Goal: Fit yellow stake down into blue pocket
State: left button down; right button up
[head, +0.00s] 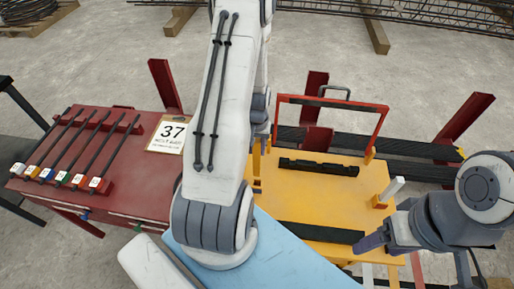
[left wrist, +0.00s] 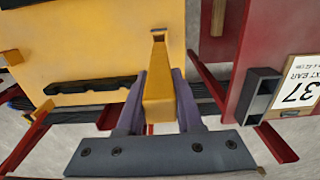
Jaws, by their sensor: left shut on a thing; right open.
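The yellow stake (left wrist: 158,98) is between the fingers of my left gripper (left wrist: 160,75), which is shut on it in the left wrist view. In the head view my left arm hides most of that gripper and the stake. I cannot make out a clear blue pocket. A dark grey-blue box with open compartments (left wrist: 258,95) sits by the red bench in the left wrist view, apart from the stake; I cannot tell if it is the pocket. My right gripper (head: 371,242) is open and empty at the front right of the yellow table.
The yellow table (head: 340,190) carries a black notched bar (head: 318,169), a red frame (head: 378,130) and a pale upright post (head: 393,188). The red bench (head: 140,175) holds several colour-tagged black rods and a clipboard marked 37 (head: 168,134). Black bars lie behind the table.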

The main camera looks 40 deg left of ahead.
pick_arm(q)
jog(key=shift+d, duration=0.1)
jog(key=b, duration=0.4)
send_over(257, 169)
jog(key=shift+w+a+f, duration=0.1)
jog(key=shift+w+f, duration=0.05)
jog(key=shift+f, duration=0.8)
jog(key=shift+w+a+f, duration=0.15)
jog(key=shift+f, duration=0.85)
jog(key=shift+w+a+f, duration=0.1)
jog(key=shift+w+f, duration=0.05)
jog(key=shift+f, duration=0.8)
jog(key=shift+f+b, duration=2.5)
jog(key=shift+f, duration=0.85)
jog(key=shift+c, duration=2.4)
grip_release()
jog(key=shift+r, duration=0.1)
notch_tip(257, 169, up, 10)
jog(key=shift+r, duration=0.25)
